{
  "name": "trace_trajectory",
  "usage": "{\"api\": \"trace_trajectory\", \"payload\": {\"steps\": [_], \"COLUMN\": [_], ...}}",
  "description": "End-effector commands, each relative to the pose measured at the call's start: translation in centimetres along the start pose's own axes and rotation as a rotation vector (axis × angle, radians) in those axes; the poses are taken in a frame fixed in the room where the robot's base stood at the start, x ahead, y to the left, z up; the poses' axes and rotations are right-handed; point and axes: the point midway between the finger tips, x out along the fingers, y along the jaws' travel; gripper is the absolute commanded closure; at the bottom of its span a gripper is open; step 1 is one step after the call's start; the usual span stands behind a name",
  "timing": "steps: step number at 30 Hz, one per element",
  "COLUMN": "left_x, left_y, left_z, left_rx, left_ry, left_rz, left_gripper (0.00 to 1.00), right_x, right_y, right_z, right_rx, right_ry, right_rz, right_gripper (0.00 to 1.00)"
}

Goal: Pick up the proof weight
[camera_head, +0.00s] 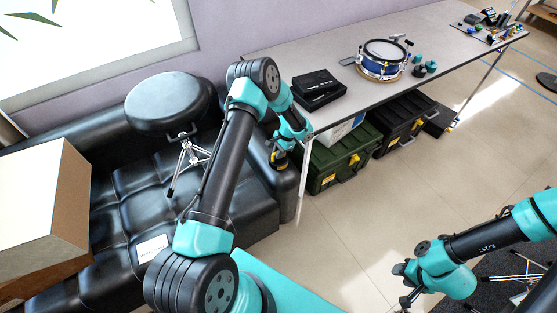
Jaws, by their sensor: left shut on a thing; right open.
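My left gripper (282,146) reaches down beside the near left corner of the table, close to the arm of the black sofa. It is shut on a small dark thing with a yellow mark (279,160), which looks like the proof weight. The fingers partly hide it, and its exact shape is too small to tell. It hangs below the tabletop level, apart from the table as far as I can tell. My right gripper (406,297) is open and empty at the lower right, over the floor.
The grey table (335,59) holds a black case (318,88), a blue drum (382,60) and small items. Green (340,163) and black (403,121) toolboxes stand underneath. The middle floor is clear.

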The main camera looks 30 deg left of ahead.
Motion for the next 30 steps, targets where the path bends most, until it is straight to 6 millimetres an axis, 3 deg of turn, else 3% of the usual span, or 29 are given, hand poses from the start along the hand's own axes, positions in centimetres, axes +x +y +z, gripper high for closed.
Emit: {"api": "trace_trajectory", "payload": {"steps": [22,30], "left_x": [-0.3,-1.9], "left_y": [-0.1,-0.1], "left_z": [0.0,0.7], "left_rx": [-0.001,-0.001], "left_ry": [0.001,0.003], "left_rz": [-0.002,-0.003], "left_gripper": [1.0,1.0], "right_x": [0.0,0.0], "right_y": [0.0,0.0], "right_z": [0.0,0.0], "right_rx": [0.0,0.0], "right_ry": [0.0,0.0], "right_rz": [0.0,0.0], "right_gripper": [0.58,0.58]}}
